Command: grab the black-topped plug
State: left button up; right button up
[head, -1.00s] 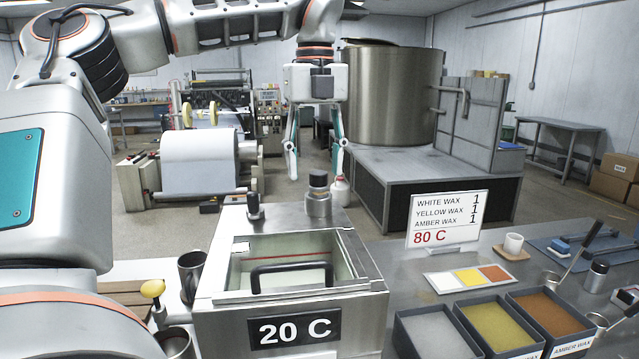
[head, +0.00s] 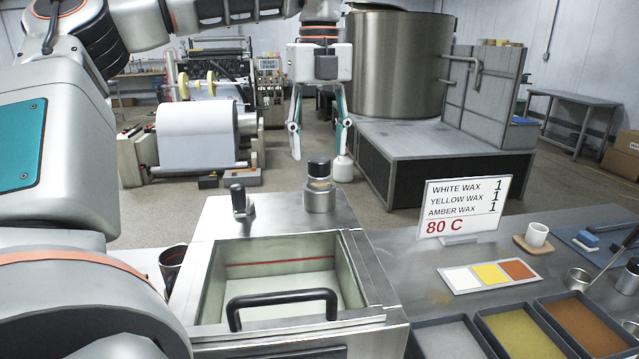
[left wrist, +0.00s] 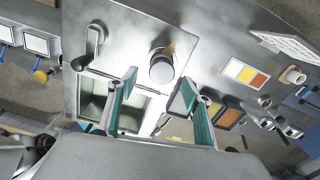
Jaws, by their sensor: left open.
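The black-topped plug (head: 319,168) stands upright in a metal collar (head: 320,202) on the steel top of the wax tank (head: 270,212). My left gripper (head: 320,150) hangs pointing down, fingers spread and empty. In the head view it lies behind and above the plug. In the left wrist view its fingertips (left wrist: 158,82) stand on either side of the plug's line, apart from it. My right gripper is in neither view.
A black-handled lever (head: 239,203) stands left of the plug. The tank's open basin has a black bar handle (head: 282,297) in front. A sign (head: 464,208), colour card (head: 490,275) and wax trays (head: 512,330) are to the right. A large metal vat (head: 396,65) stands behind.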

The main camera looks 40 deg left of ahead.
aim_at(320, 159)
pick_arm(q)
notch_tip(320, 159, down, 5)
jog(key=shift+w+a+r, duration=0.1)
jog(key=shift+w, duration=0.05)
jog(key=shift+c, duration=0.4)
jog(key=c, duration=1.2)
jog(key=shift+o, duration=0.2)
